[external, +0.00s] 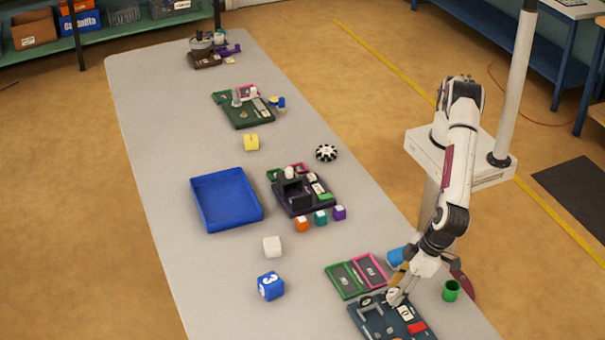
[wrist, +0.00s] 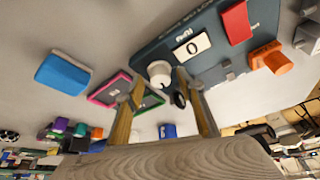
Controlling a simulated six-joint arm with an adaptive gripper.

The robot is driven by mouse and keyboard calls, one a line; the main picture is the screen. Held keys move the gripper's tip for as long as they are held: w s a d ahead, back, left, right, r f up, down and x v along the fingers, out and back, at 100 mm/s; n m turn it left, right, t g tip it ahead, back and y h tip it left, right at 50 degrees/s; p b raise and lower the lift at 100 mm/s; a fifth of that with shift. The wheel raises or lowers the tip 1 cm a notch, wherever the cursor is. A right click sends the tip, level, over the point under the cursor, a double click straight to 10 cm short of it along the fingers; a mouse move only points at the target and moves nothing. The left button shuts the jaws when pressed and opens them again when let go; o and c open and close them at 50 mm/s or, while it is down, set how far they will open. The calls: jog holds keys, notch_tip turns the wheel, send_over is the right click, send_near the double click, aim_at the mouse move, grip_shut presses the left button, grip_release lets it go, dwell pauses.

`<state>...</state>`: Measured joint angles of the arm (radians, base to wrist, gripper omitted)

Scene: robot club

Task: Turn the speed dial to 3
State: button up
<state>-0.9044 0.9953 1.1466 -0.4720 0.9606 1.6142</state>
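A dark teal panel (external: 393,325) lies on the table's near end; it also fills the top of the wrist view (wrist: 150,55). On it are a round white dial knob (wrist: 159,73) and a white card or display (wrist: 192,46) that reads 0. My gripper (external: 396,297) is low over the panel's far edge. In the wrist view my gripper (wrist: 159,82) has its two fingers apart, with the knob showing between and just beyond the tips. I cannot tell whether either finger touches it. The knob's pointer is too small to read.
Green and pink trays (external: 357,275), a blue object (external: 397,256) and a green cup (external: 451,290) are close by. The table's left side is mostly clear, with a blue tray (external: 226,226).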

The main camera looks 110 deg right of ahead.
jog(key=shift+n, duration=0.5)
jog(key=shift+n+y, duration=0.6)
jog(key=shift+n, duration=0.5)
jog(key=shift+d+n+y, duration=0.2)
jog(key=shift+n+y, duration=0.5)
jog(key=shift+n, duration=1.2)
jog(key=shift+n+y, duration=0.7)
jog(key=shift+n, duration=1.2)
jog(key=shift+w+d+r+n+g+y, duration=0.1)
jog(key=shift+n+g+y, duration=0.15)
jog(key=shift+n, duration=0.55)
jog(key=shift+d+n+g+y, duration=0.15)
jog(key=shift+n+y, duration=0.1)
jog(key=shift+n, duration=0.55)
jog(key=v, duration=0.8)
jog(key=s+d+f+g+h, duration=0.1)
jog(key=s+d+f+g, duration=0.1)
jog(key=s+d, duration=0.3)
jog(key=s+d+r+m, duration=0.1)
jog(key=s+d+r, duration=0.1)
jog(key=d, duration=0.3)
jog(key=s+d+r+h, duration=0.1)
jog(key=s+d+r, duration=0.1)
jog(key=d+r, duration=0.2)
jog(key=s+d+r+m, duration=0.1)
jog(key=s+d+r, duration=0.1)
jog(key=d, duration=0.5)
jog(key=shift+s+d+r+m, duration=0.25)
jog(key=shift+d+r+m, duration=0.05)
jog(key=shift+r, duration=0.5)
